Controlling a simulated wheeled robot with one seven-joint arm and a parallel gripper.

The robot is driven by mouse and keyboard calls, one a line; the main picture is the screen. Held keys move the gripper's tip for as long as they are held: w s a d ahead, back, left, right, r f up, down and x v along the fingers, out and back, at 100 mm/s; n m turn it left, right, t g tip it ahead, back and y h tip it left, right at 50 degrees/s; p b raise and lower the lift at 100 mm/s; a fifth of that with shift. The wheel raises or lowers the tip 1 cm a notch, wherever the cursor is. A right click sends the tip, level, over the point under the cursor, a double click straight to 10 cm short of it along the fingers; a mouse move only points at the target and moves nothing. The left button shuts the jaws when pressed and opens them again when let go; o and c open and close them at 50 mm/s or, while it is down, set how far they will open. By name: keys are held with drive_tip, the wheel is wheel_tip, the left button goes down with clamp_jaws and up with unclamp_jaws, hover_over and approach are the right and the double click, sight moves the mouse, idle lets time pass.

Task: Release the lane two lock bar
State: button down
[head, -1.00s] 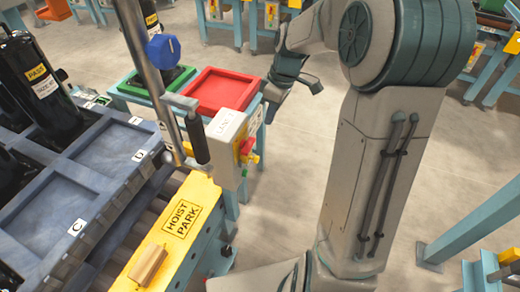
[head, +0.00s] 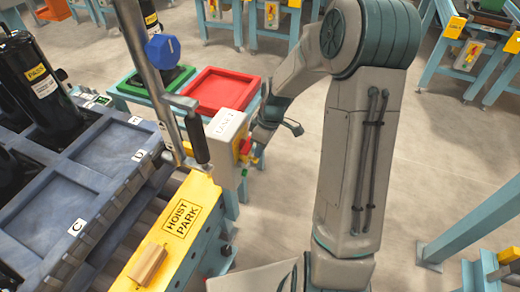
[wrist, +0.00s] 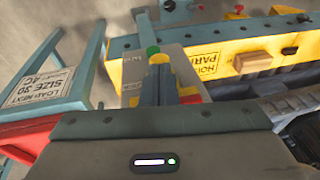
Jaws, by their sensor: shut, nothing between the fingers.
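A pale grey control box labelled LANE (head: 226,135) stands at the end of the yellow beam; its number is hard to read. On its right side are a red and yellow switch (head: 246,150) and a green part. In the wrist view the box (wrist: 183,54) has a green button (wrist: 152,50), with yellow and red parts close by. My gripper (wrist: 158,85) is shut and empty, its fingers pointing at the box face. In the head view my gripper (head: 259,140) is right beside the switch; whether it touches cannot be told. I cannot make out a lock bar for certain.
The yellow HOIST PARK beam (head: 180,228) carries a wooden block (head: 148,263). A hoist post with a black grip (head: 197,137) rises left of the box. A red tray (head: 219,91) is behind. The blue pallet (head: 62,205) is left.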

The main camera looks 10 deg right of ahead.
drive_tip(key=shift+f, duration=0.3)
drive_tip(key=b+x, duration=0.2)
drive_tip(key=x, duration=0.1)
drive_tip(key=shift+s+d+f+b, duration=0.15)
drive_tip(key=shift+d+f+b, duration=0.15)
drive_tip(key=shift+f, duration=0.1)
drive_tip(key=p+v, duration=0.3)
drive_tip(key=v, duration=1.1)
drive_tip(key=shift+r, duration=0.3)
